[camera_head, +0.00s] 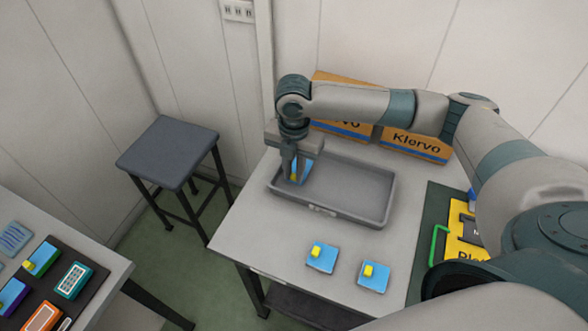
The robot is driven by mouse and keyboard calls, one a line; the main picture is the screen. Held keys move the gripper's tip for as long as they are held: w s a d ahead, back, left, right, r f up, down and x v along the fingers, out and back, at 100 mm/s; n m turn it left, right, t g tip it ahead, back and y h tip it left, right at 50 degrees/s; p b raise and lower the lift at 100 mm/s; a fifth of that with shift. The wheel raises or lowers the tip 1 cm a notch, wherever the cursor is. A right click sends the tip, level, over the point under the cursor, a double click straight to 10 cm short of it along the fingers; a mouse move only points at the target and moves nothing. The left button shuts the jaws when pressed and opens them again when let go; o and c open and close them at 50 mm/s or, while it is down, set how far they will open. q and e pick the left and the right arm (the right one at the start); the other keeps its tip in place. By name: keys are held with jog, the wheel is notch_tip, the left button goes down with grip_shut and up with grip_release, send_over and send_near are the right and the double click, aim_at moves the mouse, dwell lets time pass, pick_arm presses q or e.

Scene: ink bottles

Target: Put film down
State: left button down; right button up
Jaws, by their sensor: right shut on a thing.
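My right gripper (296,172) reaches over the left end of a grey tray (350,213) on the table. It points down and is shut on a light-blue film (306,168) with a yellow tab, which it holds upright or steeply tilted. I cannot tell whether the film touches the tray floor. Two more blue films with yellow tabs lie flat on the table in front of the tray, the left film (321,262) and the right film (375,281). The rest of the tray looks empty. My left gripper is not in view.
Cardboard boxes (415,146) marked "Klervo" stand behind the tray. A dark green mat (420,262) with yellow items lies at the right. A grey stool (168,152) stands left of the table (245,245). Another table at lower left holds several coloured boxes (73,280).

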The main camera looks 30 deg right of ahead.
aim_at(294, 176)
jog(key=shift+f, duration=0.2)
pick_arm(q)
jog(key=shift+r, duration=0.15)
pick_arm(e)
jog(key=shift+f, duration=0.4)
jog(key=o, duration=0.7)
